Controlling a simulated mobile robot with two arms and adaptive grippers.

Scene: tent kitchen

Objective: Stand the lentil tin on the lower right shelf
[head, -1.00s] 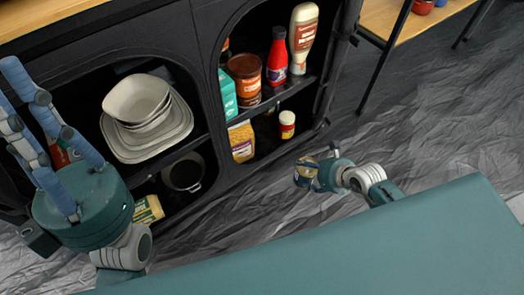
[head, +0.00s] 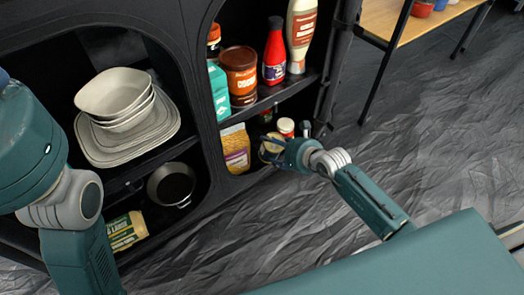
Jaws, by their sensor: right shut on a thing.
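The lentil tin (head: 268,152) is small, with a pale round end showing, at the opening of the lower right shelf (head: 262,172). My right gripper (head: 277,150) is shut on it, reaching in from the right, and its fingers hide much of the tin. I cannot tell whether the tin touches the shelf.
The upper right shelf holds a teal carton (head: 218,92), a brown jar (head: 240,74), a red bottle (head: 274,52) and a white bottle (head: 301,35). Left shelves hold stacked bowls and plates (head: 120,100), a dark pot (head: 172,184) and a yellow-green packet (head: 126,230).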

